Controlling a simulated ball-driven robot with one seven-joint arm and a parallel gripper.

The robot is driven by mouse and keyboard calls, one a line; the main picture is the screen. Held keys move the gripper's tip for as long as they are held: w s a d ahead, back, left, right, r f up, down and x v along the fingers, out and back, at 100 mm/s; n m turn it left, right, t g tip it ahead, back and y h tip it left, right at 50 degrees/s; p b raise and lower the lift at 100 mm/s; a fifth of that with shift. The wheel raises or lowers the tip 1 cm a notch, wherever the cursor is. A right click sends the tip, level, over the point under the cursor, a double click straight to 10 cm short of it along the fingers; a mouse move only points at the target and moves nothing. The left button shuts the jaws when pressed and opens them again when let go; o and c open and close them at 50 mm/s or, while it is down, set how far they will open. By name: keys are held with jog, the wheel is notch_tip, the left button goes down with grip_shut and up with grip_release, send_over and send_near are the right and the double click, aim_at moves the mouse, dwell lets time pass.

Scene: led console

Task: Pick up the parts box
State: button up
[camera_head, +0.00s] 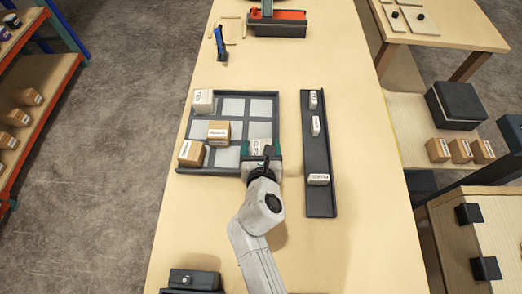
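A dark tray (184,140) with a grid of pale cells lies on the bench. It holds a white box (203,100) at the back left and brown boxes at the middle (218,131) and front left (191,152). Another white box (257,146) is at the front right, partly hidden by my gripper (262,151). The labels are too small to read surely, so I cannot tell which one is the parts box. My gripper's teal fingers appear on either side of this front-right box. Whether they press on it is not clear.
A long dark rail tray (318,200) with small white boxes stands right of the grid tray. A blue tool (221,42) and a red-and-grey device (276,22) are at the back. A dark box (194,280) is at the front. The bench's (365,220) right strip is clear.

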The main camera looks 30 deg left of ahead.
jog(key=c, duration=0.8)
jog(key=shift+o, duration=0.2)
